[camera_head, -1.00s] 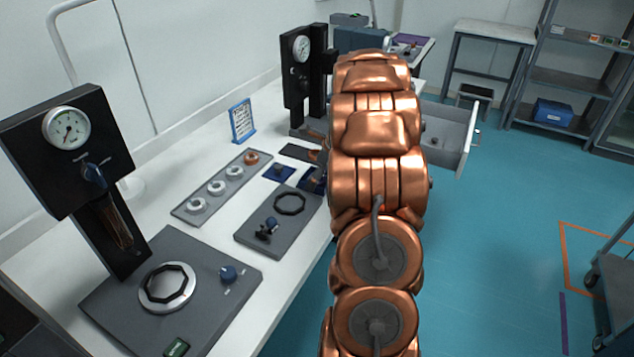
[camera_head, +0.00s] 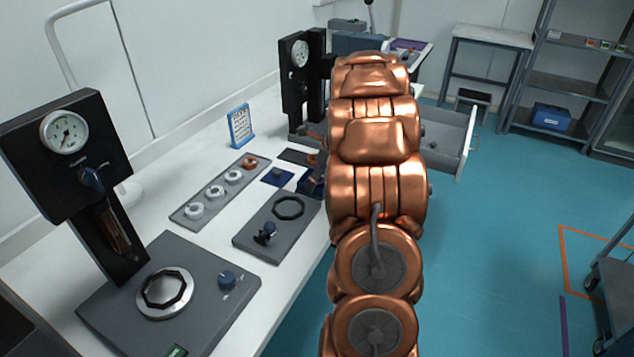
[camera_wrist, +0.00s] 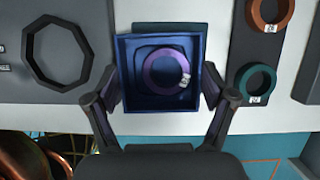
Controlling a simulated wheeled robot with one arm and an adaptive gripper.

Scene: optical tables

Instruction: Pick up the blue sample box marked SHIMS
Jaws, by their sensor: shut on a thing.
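A blue open-topped box (camera_wrist: 123,92) shows in the wrist view with a purple ring (camera_wrist: 166,71) inside it. My gripper (camera_wrist: 162,88) has one finger against each side wall of the box and is shut on it. No SHIMS marking is readable. In the head view a small part of the blue box (camera_head: 311,187) shows at the left edge of my copper arm, which hides the rest and my fingertips. I cannot tell whether the box is clear of the table.
On the white table (camera_head: 205,262) are a grey plate with an octagonal ring (camera_head: 289,207), a tray of rings (camera_head: 216,192), a blue pad (camera_head: 277,177) and two gauge stands. An open drawer (camera_head: 447,142) juts out right of my arm. The floor at right is largely clear.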

